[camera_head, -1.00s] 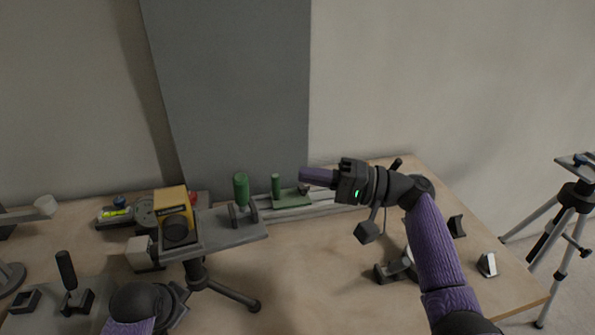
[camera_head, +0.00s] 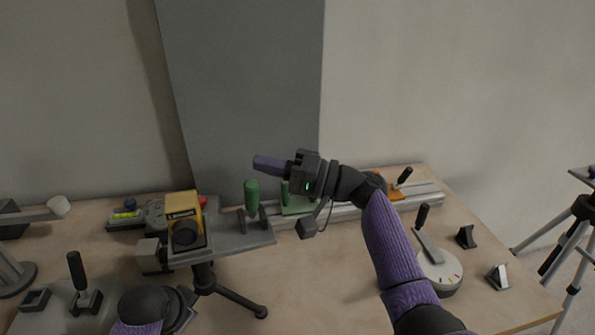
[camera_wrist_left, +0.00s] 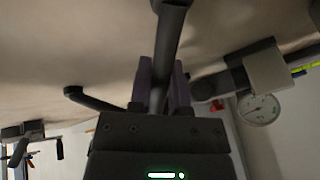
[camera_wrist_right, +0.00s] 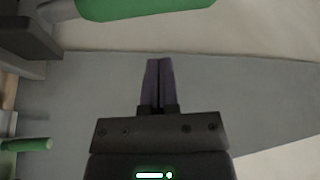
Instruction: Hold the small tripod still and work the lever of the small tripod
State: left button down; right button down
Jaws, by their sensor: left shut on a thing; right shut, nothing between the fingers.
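The small tripod stands at the left centre of the table, with a grey top plate (camera_head: 225,241), a dark column (camera_head: 204,277) and splayed legs. A yellow and black device sits on the plate. Its lever, an upright green handle (camera_head: 252,196), rises at the plate's right end. My left gripper (camera_wrist_left: 160,85) is shut on a dark bar-like part of the tripod; in the head view its fingers are mostly hidden. My right gripper (camera_head: 262,163) is shut and empty, its fingertips just above the green handle in the picture. The right wrist view shows a green handle (camera_wrist_right: 145,8) beyond the fingertips, apart from them.
Behind the tripod a rail (camera_head: 345,210) carries a green block and an orange block. A round dial base with a lever (camera_head: 440,272) and small dark brackets stand at right. A dark-handled fixture (camera_head: 82,295) stands at front left.

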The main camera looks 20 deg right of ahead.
jog(key=shift+s+a+f, duration=0.3)
jog(key=shift+s+a, duration=0.1)
jog(key=shift+s, duration=0.25)
jog(key=shift+s+a+f, duration=0.25)
jog(key=shift+s+a, duration=0.15)
jog(key=shift+s, duration=0.2)
jog(key=shift+s+a+f, duration=0.1)
jog(key=shift+s+a, duration=0.05)
jog(key=shift+s, duration=0.2)
jog(key=shift+s+a+f, duration=0.1)
jog(key=shift+s+f, duration=0.15)
jog(key=shift+s, duration=0.55)
jog(key=w+d+r, duration=0.2)
jog(key=w, duration=0.2)
pick_arm(q)
jog(key=shift+c, duration=2.4)
grip_release()
pick_arm(e)
jog(key=v, duration=0.9)
jog(key=shift+s+f, duration=0.35)
jog(key=shift+f, duration=0.1)
